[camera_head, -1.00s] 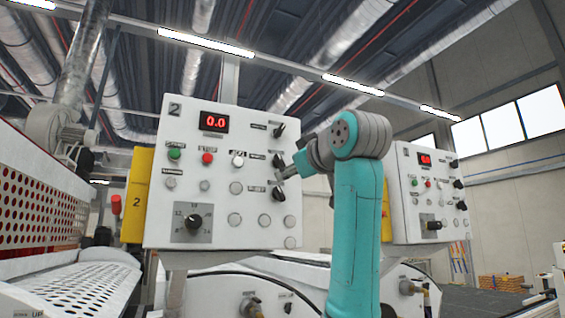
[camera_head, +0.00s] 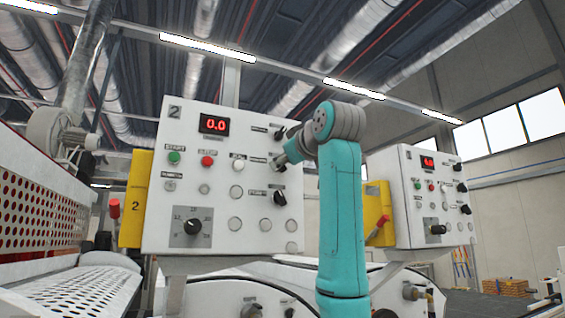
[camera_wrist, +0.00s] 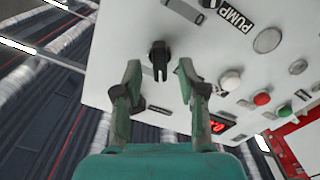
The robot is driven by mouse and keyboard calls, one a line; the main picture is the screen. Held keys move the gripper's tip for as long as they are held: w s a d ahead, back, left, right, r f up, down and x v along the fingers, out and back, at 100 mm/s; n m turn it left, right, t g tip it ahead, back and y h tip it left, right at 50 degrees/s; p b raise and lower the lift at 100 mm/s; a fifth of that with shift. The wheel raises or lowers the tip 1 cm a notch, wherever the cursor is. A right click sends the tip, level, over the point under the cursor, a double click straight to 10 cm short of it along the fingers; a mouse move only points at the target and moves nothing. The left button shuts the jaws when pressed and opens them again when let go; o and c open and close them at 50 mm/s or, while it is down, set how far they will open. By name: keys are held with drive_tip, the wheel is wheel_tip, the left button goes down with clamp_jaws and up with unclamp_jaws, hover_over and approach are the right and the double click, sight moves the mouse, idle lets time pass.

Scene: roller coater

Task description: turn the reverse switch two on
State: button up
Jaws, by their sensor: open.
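The white control panel marked 2 (camera_head: 215,235) fills the middle of the head view. It carries black rotary switches down its right side: an upper one (camera_head: 280,133), a middle one mostly hidden behind my gripper (camera_head: 276,163), and a lower one (camera_head: 280,198). The labels are too small to tell which is the reverse switch. In the wrist view, a black switch (camera_wrist: 158,58) lies between the fingertips of my open gripper (camera_wrist: 159,70), apparently the middle one. I cannot tell whether the fingers reach around it. Another switch beside a PUMP label (camera_wrist: 235,18) is partly cut off.
The panel also has a red 0.0 display (camera_head: 215,125), green (camera_head: 174,157), red (camera_head: 207,161) and white (camera_head: 237,165) buttons, and a dial (camera_head: 193,226). A second similar panel (camera_head: 410,225) stands to the right. Perforated machine guards (camera_head: 40,215) are at left.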

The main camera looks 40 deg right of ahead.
drive_tip(key=shift+w+d, duration=0.15)
drive_tip(key=shift+w, duration=0.45)
clamp_jaws()
drive_tip(key=shift+m, duration=0.3)
drive_tip(key=m, duration=1.1)
drive_tip(key=shift+d, duration=0.25)
drive_tip(key=shift+m, duration=0.3)
